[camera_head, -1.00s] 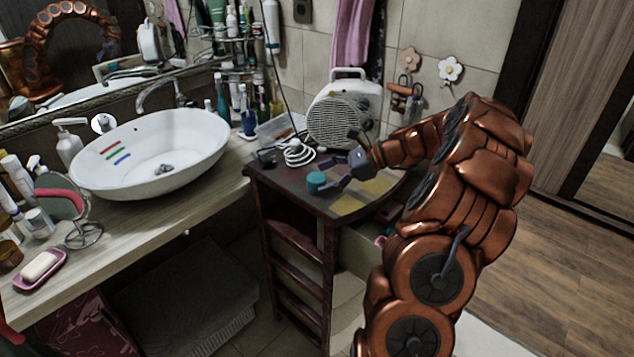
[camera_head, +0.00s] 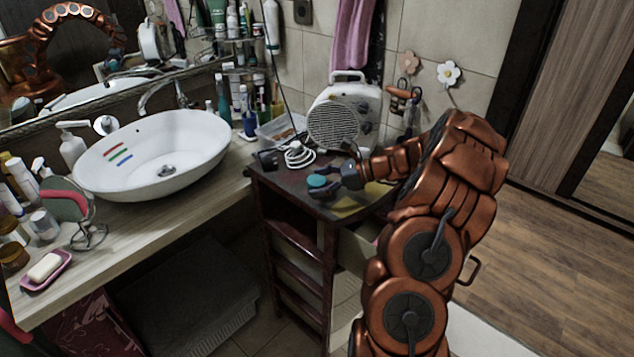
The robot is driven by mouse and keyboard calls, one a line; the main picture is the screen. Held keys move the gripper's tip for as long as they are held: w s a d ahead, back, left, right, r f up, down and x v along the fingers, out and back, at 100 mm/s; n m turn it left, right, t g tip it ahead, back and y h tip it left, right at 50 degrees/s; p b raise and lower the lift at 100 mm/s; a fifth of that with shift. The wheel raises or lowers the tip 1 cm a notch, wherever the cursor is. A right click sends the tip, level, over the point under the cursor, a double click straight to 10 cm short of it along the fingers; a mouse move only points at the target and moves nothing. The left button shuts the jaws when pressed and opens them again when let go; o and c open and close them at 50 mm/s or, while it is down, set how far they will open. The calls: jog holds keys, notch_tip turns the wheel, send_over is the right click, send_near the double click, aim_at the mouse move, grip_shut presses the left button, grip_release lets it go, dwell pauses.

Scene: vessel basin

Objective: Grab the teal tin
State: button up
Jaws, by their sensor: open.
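The teal tin (camera_head: 317,181) is a small round tin on the dark wooden stand, near its front left part. Its top shows, while its lower side is partly hidden by dark gripper fingers. My gripper (camera_head: 322,184) is open and low at the tin, reaching in from the right. Its fingers appear to lie around the tin's sides; I cannot tell whether they touch it.
The dark wooden stand (camera_head: 285,181) also bears a white fan heater (camera_head: 335,122) and a coiled white cable (camera_head: 298,156) behind the tin. A white basin (camera_head: 190,150) stands on the counter to the left. Open floor lies at the right.

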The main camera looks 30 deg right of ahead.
jog(key=shift+w+a+f, duration=0.2)
jog(key=shift+w+a, duration=0.05)
jog(key=shift+w, duration=0.05)
jog(key=shift+c, duration=0.4)
jog(key=c, duration=1.2)
